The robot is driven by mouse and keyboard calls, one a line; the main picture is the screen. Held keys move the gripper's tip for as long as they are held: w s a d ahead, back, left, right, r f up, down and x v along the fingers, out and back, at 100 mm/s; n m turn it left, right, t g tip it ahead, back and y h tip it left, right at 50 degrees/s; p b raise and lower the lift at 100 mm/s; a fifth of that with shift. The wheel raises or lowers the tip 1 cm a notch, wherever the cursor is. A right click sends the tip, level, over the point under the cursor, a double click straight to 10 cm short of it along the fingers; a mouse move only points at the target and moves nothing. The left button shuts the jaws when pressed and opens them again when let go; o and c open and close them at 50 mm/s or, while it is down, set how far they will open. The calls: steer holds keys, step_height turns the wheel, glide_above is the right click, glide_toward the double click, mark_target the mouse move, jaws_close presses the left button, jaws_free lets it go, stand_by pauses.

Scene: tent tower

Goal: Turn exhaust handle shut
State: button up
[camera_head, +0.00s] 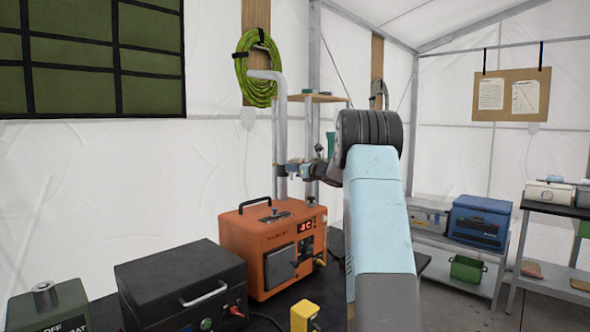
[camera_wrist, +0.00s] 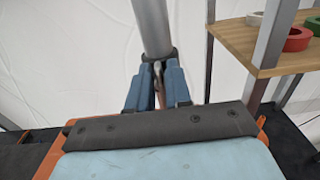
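The grey exhaust pipe (camera_head: 281,125) rises behind the orange heater (camera_head: 268,245) and bends left at its top. In the wrist view the pipe (camera_wrist: 152,25) comes down to a dark collar just beyond my blue fingers. My gripper (camera_wrist: 158,88) is at the collar, with one finger on each side of a narrow metal piece, possibly the handle (camera_wrist: 158,74). I cannot tell whether the fingers touch it or how far they are closed. In the head view my gripper (camera_head: 299,169) is small beside the pipe, and the handle cannot be made out.
A black case (camera_head: 180,285) and a yellow box (camera_head: 304,316) stand near the heater. A wooden shelf (camera_wrist: 258,45) with tape rolls is right of the pipe. A green hose coil (camera_head: 257,68) hangs behind. Shelves with a blue box (camera_head: 480,222) stand at right.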

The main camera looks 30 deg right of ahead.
jaws_close()
steer(key=shift+d, duration=0.1)
